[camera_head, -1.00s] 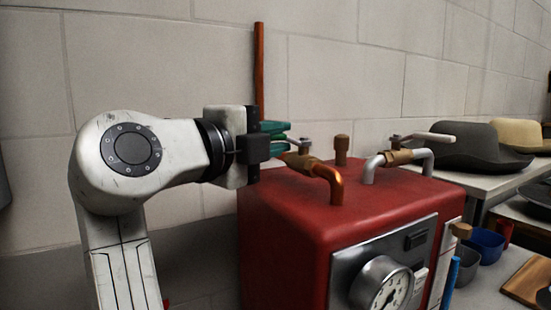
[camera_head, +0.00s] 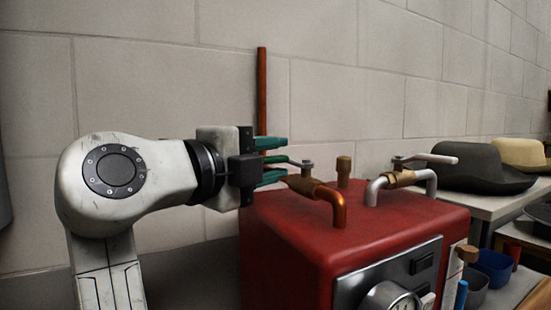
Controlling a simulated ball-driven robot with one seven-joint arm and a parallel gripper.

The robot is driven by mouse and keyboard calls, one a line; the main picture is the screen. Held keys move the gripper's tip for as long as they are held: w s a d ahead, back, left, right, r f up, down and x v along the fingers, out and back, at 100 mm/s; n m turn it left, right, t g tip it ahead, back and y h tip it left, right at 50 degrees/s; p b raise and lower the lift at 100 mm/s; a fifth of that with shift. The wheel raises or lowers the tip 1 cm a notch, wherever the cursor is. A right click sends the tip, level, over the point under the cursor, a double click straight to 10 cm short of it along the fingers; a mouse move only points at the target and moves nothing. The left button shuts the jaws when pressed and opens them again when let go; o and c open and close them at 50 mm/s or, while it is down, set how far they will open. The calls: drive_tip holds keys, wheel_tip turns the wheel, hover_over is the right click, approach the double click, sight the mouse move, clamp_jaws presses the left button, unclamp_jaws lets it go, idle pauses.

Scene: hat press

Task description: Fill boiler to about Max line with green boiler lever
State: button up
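The red boiler (camera_head: 320,228) stands right of my arm. On its top are a copper spout with a brass valve (camera_head: 306,187) and a grey spout with a brass valve (camera_head: 400,180). The green boiler lever (camera_head: 276,159) points left from the copper spout's valve. My gripper (camera_head: 272,160) has teal fingers, spread apart above and below the lever, with gaps visible on both sides. The fingertips reach close to the brass valve. The grey spout's valve has a whitish lever (camera_head: 436,158). No Max line can be made out.
A round dial (camera_head: 392,300) on the boiler's front panel is cut off by the bottom edge. A copper pipe (camera_head: 262,95) rises behind my gripper along the wall. Hats (camera_head: 485,167) lie on a table at right, with cups (camera_head: 494,266) below.

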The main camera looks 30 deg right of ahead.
drive_tip(key=b+v, duration=0.1)
drive_tip(key=v, duration=0.8)
drive_tip(key=shift+a, duration=0.35)
drive_tip(key=shift+s, duration=0.1)
